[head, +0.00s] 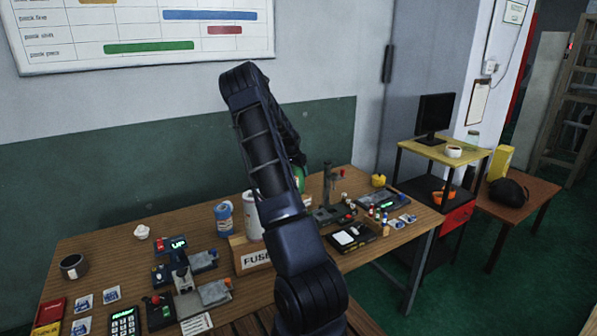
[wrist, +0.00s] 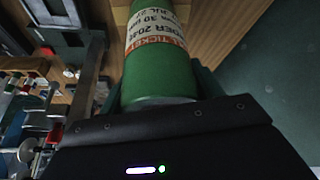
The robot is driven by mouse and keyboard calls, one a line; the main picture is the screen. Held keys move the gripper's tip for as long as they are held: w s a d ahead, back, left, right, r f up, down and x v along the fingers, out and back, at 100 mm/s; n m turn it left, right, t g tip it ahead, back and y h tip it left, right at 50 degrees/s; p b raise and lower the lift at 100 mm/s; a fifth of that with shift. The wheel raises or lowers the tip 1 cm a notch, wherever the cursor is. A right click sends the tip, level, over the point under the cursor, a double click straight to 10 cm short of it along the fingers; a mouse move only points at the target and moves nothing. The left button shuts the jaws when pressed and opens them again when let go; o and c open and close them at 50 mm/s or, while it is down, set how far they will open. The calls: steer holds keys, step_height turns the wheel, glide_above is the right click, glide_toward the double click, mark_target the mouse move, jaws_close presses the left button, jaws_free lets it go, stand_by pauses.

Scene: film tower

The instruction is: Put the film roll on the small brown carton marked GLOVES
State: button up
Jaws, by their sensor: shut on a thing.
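A green roll with a white and orange printed label, seemingly the film roll (wrist: 157,50), fills the upper middle of the wrist view. My gripper (wrist: 158,88) is shut on it, with the dark fingers at its two sides. In the head view my arm hides the gripper and most of the roll; a sliver of green (head: 299,176) shows just right of the arm, above the bench. I cannot make out a carton marked GLOVES in either view; my arm covers part of the bench.
The wooden bench (head: 110,247) carries a box marked FUSE (head: 252,258), a white cylinder (head: 252,214), a blue can (head: 224,217), a dark mug (head: 74,266) and several devices. A yellow-topped stand (head: 425,150) and a low brown table (head: 540,190) stand at right.

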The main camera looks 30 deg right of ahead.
steer(key=o, duration=1.3)
steer(key=shift+o, duration=0.2)
steer(key=v, duration=1.1)
steer(key=s+a+r+n+t+y, duration=0.1)
steer(key=s+a+r+n+y, duration=0.25)
steer(key=s+a+r, duration=0.95)
steer(key=s+a+r+n+t+y, duration=0.1)
steer(key=s+a+r+n, duration=0.15)
steer(key=s+a, duration=0.7)
steer(key=s+a+r+n+t, duration=0.15)
steer(key=s+a+n, duration=0.25)
steer(key=s+a, duration=0.55)
steer(key=s+a+f+n, duration=0.1)
steer(key=s+a+n, duration=0.2)
steer(key=s, duration=1.1)
steer(key=shift+f+n, duration=0.15)
steer(key=shift+n, duration=0.15)
steer(key=shift+g+h, duration=0.25)
